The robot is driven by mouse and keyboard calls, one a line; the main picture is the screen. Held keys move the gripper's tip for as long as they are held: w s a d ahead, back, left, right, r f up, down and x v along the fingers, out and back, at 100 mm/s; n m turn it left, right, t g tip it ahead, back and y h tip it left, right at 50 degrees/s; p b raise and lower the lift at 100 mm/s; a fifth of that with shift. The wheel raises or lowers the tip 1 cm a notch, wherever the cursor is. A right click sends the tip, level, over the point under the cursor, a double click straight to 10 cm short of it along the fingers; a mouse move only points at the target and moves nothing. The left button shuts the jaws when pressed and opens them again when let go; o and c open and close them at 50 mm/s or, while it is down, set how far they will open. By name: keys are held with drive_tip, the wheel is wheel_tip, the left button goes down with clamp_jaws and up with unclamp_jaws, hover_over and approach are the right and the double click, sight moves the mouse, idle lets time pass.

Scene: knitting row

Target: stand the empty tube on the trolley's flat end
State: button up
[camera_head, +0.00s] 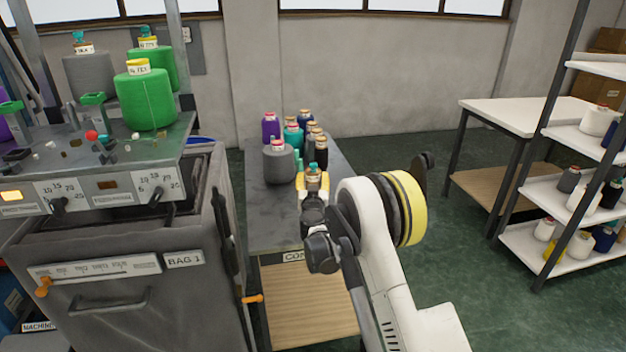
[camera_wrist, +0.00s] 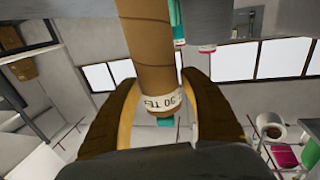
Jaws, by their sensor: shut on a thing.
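My gripper (camera_head: 313,198) is shut on the empty tube (camera_head: 313,180), a slim brown tube with a pale label band and a teal tip. In the wrist view the tube (camera_wrist: 150,45) stands between the two brown fingers of my gripper (camera_wrist: 160,98), with the "30 TE…" label near the palm side. In the head view it looks upright, in front of the grey trolley top (camera_head: 262,215). The gripper hides its lower part, and I cannot tell if it touches the trolley. Trolley cones stand at the far side; the nearer left top is bare.
On the trolley stand a grey cone (camera_head: 279,163), a purple cone (camera_head: 270,128), teal and dark cones. The knitting machine (camera_head: 110,200) with green cones is close on the left. A white table (camera_head: 530,115) and cone shelves (camera_head: 565,195) are at right, with clear floor between.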

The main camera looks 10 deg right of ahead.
drive_tip(key=o, duration=1.1)
drive_tip(key=shift+f, duration=0.1)
